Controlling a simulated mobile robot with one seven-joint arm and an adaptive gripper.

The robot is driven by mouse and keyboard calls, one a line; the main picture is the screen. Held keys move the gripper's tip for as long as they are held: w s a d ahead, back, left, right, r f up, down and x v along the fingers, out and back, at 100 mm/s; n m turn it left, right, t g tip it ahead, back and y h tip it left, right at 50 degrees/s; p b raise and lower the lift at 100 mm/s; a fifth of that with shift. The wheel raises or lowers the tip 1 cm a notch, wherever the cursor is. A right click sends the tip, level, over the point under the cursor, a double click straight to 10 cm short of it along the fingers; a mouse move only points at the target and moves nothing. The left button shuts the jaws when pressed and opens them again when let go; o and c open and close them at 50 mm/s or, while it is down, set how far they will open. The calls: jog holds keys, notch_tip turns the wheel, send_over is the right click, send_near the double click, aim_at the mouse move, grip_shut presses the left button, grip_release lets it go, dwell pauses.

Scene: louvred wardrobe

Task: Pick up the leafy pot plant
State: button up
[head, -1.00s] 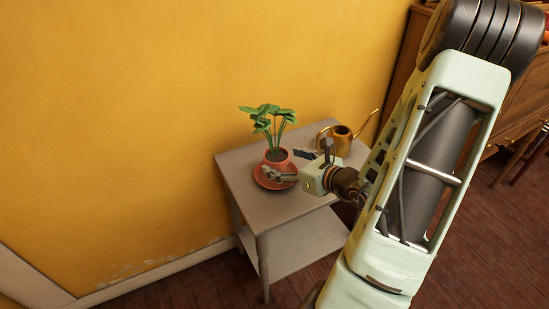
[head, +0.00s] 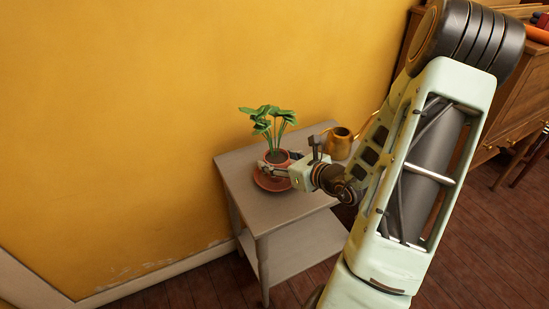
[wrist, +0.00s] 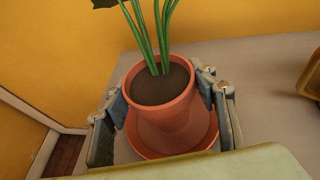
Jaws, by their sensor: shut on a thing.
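The leafy pot plant (head: 270,125) is a terracotta pot with green stems and broad leaves. It stands upright over a terracotta saucer (head: 270,183) on a small grey side table. My gripper (head: 279,164) reaches in from the right and is shut on the pot. In the wrist view the pot (wrist: 165,118) sits between the two fingers of my gripper (wrist: 163,95), one pad against each side near the rim. The saucer (wrist: 208,143) shows below the pot. I cannot tell whether the pot touches it. The leaf tops are mostly outside the wrist view.
A brass watering can (head: 339,146) stands at the table's back right, behind my gripper. The side table (head: 270,217) has a lower shelf and is bare at the front. The yellow wall (head: 120,120) is close behind. A wooden cabinet (head: 515,100) stands at the right.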

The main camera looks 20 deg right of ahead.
aim_at(276, 156)
jog(key=c, duration=0.3)
jog(key=shift+r, duration=0.15)
jog(key=shift+r+p, duration=0.3)
jog(key=shift+r, duration=0.3)
jog(key=r, duration=0.1)
jog(key=r+p, duration=0.1)
jog(key=shift+s+r, duration=0.2)
jog(key=shift+r, duration=0.1)
jog(key=s+r+p, duration=0.1)
jog(key=r, duration=0.1)
jog(key=s+a+r+p, duration=0.1)
jog(key=s+r+p, duration=0.1)
jog(key=s+a+r+p, duration=0.1)
jog(key=shift+s+r, duration=0.2)
jog(key=shift+r, duration=0.2)
